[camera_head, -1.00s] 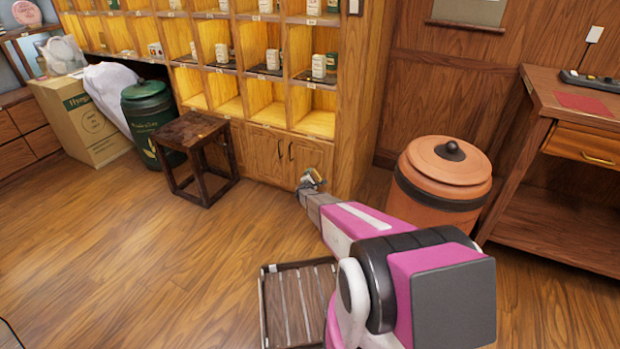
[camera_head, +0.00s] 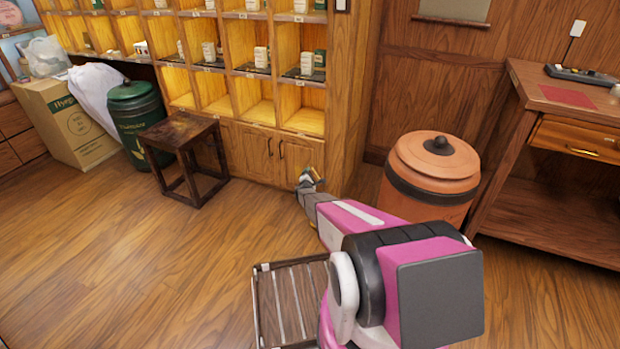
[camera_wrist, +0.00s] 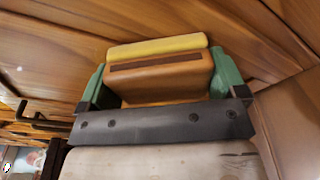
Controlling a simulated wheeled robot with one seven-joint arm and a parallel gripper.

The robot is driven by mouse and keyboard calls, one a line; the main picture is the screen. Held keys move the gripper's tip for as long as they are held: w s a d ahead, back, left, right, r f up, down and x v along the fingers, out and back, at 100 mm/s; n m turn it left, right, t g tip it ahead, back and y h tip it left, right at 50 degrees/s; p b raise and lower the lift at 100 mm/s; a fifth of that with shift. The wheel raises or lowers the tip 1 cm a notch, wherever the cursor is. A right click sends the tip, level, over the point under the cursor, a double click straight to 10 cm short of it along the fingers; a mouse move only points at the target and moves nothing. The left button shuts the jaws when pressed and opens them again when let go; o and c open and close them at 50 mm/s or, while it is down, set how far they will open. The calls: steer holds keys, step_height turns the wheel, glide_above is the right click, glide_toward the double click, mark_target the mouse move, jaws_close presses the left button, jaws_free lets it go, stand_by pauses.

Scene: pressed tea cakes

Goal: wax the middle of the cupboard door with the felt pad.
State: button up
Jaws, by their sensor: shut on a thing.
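The felt pad is a brown wooden block (camera_wrist: 160,79) with a yellow felt layer (camera_wrist: 157,46) on its far side. My gripper (camera_wrist: 163,86) has green fingers shut on the block from both sides. In the head view my gripper (camera_head: 309,179) is in front of the right cupboard door (camera_head: 299,158), low and near its right edge. The door lies below the lit shelves and has a dark upright handle (camera_head: 281,149). In the wrist view the felt is close to brown wood; I cannot tell whether it touches.
A dark handle (camera_wrist: 40,118) shows at the left of the wrist view. A terracotta jar (camera_head: 433,178) stands right of the cupboard, beside a wooden desk (camera_head: 545,215). A dark stool (camera_head: 185,135) stands to the left. The floor in front is mostly clear.

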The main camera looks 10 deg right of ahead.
mark_target(294, 165)
steer(key=shift+r, duration=1.25)
steer(key=shift+w+a, duration=0.6)
steer(key=shift+a, duration=0.3)
steer(key=shift+w+a, duration=0.55)
steer(key=shift+a, duration=0.35)
steer(key=shift+w+a, duration=1.25)
steer(key=shift+a, duration=0.3)
steer(key=shift+w+a, duration=1.2)
steer(key=shift+a, duration=0.3)
steer(key=v, duration=0.6)
steer(key=shift+w+a+f, duration=0.15)
steer(key=shift+a+f, duration=0.15)
steer(key=shift+f, duration=0.05)
steer(key=v, duration=0.3)
steer(key=shift+a+f, duration=0.1)
steer(key=shift+a, duration=0.1)
